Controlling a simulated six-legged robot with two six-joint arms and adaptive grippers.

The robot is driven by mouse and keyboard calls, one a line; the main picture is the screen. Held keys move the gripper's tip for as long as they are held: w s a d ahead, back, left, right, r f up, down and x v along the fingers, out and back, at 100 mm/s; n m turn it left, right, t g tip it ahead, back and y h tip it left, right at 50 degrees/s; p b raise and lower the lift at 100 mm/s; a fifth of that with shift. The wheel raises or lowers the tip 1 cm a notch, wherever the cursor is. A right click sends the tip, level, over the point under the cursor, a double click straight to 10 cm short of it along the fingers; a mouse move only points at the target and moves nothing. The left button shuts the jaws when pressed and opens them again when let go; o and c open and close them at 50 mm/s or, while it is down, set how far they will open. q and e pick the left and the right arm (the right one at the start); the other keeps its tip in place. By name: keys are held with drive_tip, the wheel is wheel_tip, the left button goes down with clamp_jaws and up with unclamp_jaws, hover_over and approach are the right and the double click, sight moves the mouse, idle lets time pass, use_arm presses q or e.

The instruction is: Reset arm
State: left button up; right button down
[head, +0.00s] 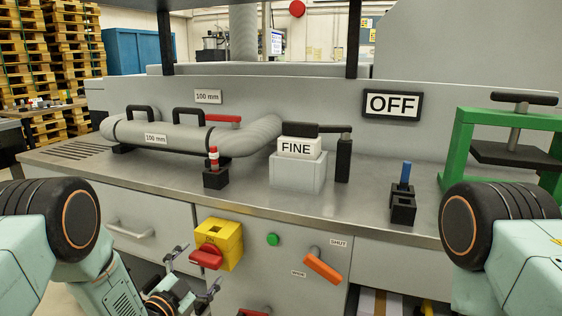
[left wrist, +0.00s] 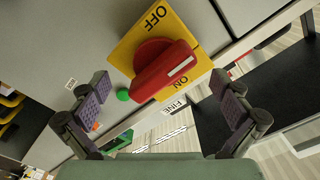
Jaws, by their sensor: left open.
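My left gripper (head: 196,270) is low in front of the cabinet, just below and beside the yellow switch box (head: 225,236). It is open and empty. In the left wrist view its two fingers (left wrist: 163,95) stand wide apart, with the red rotary handle (left wrist: 163,72) beyond them and no finger seen touching it. The handle sits on the yellow plate (left wrist: 190,22) marked OFF and ON; it also shows in the head view (head: 206,258). My right gripper is not in view; only part of that arm shows at the right.
A green button (head: 272,240) and an orange lever (head: 323,267) sit right of the box. A sign reads OFF (head: 392,104). On the bench are a grey duct (head: 165,137), a FINE block (head: 297,149), a black holder (head: 403,210) and a green press (head: 462,145).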

use_arm(q)
drive_tip(key=shift+f+m, duration=0.1)
drive_tip(key=shift+m, duration=1.1)
drive_tip(key=p+v, duration=0.1)
drive_tip(key=v, duration=0.6)
drive_tip(key=shift+s+p, duration=0.2)
drive_tip(key=shift+p, duration=0.15)
drive_tip(key=shift+a, duration=0.1)
